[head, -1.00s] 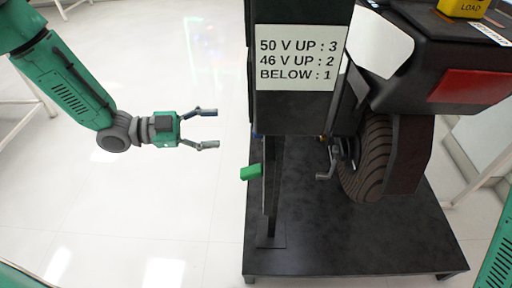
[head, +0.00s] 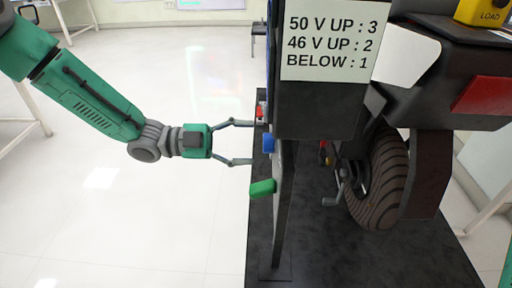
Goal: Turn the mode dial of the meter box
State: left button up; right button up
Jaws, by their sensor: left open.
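My left gripper (head: 251,142) is open and empty, its two fingers pointing right. Its fingertips are close to the left edge of a dark upright panel (head: 280,215). A blue knob (head: 268,142) sticks out of that edge, just right of the gap between the fingertips. I cannot tell whether they touch anything. A small red part (head: 261,110) shows above the knob, and a green lever (head: 262,188) is below it. The face of the meter box and any dial markings are not visible, so I cannot tell which part is the mode dial. My right gripper is out of view.
A white sign (head: 329,45) reads "50 V UP : 3, 46 V UP : 2, BELOW : 1". A yellow box (head: 484,12) marked LOAD is at top right. A tyre (head: 385,180) stands right of the panel above a black platform (head: 345,255). The floor at left is clear.

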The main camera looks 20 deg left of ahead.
aim_at(268, 143)
pick_arm(q)
jog(key=x, duration=0.4)
jog(key=shift+s+r, duration=0.15)
jog(key=shift+s, duration=0.1)
jog(key=shift+a, duration=0.45)
jog(key=c, duration=1.2)
jog(key=shift+o, duration=0.2)
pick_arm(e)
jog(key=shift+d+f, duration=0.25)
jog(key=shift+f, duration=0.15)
pick_arm(q)
jog(key=shift+d, duration=0.1)
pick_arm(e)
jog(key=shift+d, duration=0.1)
pick_arm(q)
jog(key=shift+n+p, duration=5)
jog(key=shift+n, duration=0.9)
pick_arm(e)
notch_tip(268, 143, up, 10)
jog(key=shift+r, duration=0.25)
